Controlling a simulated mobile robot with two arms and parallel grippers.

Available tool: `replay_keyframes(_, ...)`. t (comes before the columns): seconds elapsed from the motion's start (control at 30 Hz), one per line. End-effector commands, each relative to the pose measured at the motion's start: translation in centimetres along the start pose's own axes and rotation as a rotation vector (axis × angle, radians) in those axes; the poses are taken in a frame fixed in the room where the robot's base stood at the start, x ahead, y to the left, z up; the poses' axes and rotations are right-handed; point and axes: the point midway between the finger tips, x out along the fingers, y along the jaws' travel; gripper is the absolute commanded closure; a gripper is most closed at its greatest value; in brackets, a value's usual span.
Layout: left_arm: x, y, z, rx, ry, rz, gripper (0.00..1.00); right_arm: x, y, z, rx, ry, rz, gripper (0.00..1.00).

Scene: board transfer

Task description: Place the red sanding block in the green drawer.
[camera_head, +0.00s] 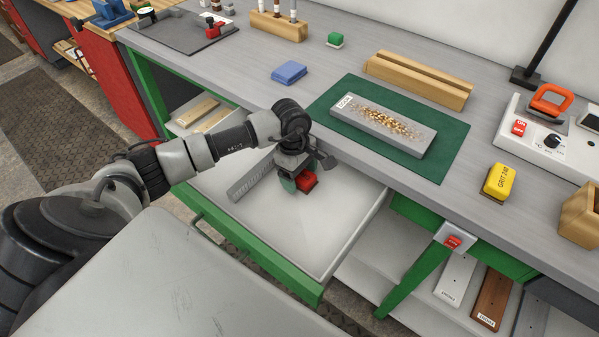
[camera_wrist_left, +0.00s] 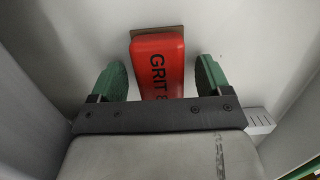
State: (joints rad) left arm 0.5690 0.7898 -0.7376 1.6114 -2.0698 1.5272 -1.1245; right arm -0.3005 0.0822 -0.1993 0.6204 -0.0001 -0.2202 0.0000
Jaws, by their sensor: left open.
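The red sanding block (camera_head: 306,181) is in the open green drawer (camera_head: 262,257), low over or on its pale floor; I cannot tell which. In the left wrist view the red block (camera_wrist_left: 158,65), with black GRIT lettering, lies between the two green fingertips. My left gripper (camera_head: 297,180) is inside the drawer, over the block. It also shows in the left wrist view (camera_wrist_left: 160,80), open, with a visible gap on each side of the block. My right gripper is not in view.
A grey slotted piece (camera_head: 251,180) lies in the drawer's left part. The bench above holds a green mat (camera_head: 452,140) with a grey board (camera_head: 383,125), a blue block (camera_head: 289,72) and a yellow block (camera_head: 498,182). The drawer's right part is clear.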

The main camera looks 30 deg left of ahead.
Motion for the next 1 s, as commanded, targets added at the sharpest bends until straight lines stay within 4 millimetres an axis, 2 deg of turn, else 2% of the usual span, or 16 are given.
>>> replay_keyframes(0.07,-0.5,0.0,0.1,0.000,0.000,0.000,0.22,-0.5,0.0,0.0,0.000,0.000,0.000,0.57)
replay_keyframes(0.17,-1.8,0.1,0.0,0.002,0.000,0.004,0.22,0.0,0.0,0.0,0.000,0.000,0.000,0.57)
replay_keyframes(0.4,-7.0,0.1,0.0,0.001,0.001,0.006,0.22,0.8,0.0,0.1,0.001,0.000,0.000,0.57)
replay_keyframes(0.6,-10.6,0.1,0.0,0.001,0.001,0.003,0.22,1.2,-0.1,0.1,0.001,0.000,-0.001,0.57)
replay_keyframes(0.8,-12.1,0.0,0.0,-0.001,0.001,0.000,0.22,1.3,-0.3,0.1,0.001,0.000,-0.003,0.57)
replay_keyframes(1.0,-12.3,0.0,0.0,0.000,0.000,0.000,0.22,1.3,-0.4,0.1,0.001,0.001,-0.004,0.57)
